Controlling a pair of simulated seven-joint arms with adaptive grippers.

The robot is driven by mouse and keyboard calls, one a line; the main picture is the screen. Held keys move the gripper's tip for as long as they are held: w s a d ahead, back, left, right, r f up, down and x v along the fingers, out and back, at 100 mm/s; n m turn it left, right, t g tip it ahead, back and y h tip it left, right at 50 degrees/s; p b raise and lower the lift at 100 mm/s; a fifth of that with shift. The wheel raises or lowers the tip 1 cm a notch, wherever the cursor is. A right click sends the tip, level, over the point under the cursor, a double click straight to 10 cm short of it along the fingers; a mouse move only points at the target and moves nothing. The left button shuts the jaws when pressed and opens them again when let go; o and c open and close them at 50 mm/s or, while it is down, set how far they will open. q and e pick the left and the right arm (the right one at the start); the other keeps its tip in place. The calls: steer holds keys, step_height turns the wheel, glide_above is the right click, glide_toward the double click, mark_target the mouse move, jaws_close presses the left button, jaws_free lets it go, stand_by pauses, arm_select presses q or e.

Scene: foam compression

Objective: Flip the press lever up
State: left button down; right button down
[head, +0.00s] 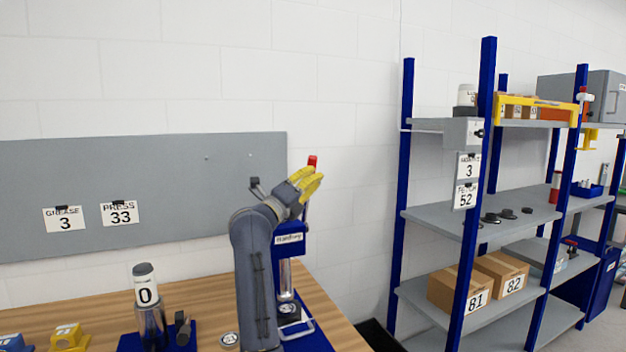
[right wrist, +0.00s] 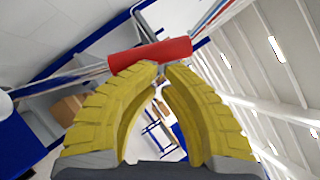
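The press (head: 289,240) is a blue column with a white label, standing on the wooden bench behind my right forearm. Its lever has a red handle (head: 312,160), which shows just above my right gripper (head: 317,177). In the right wrist view the red handle (right wrist: 150,55) lies across the yellow fingertips. The fingers bow outward and their tips nearly meet, with nothing seen between them. The tips look close to or touching the handle's near side; contact cannot be told for sure. My arm hides part of the press. My left gripper is not in view.
A grey board (head: 150,190) with cards is behind. Blue-post shelving (head: 480,200) with boxes stands at right, across a gap from the bench.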

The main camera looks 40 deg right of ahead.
steer(key=s+r+v, duration=0.1)
steer(key=v, duration=0.8)
steer(key=shift+a+r, duration=0.2)
steer(key=shift+a, duration=0.4)
steer(key=shift+s, duration=0.1)
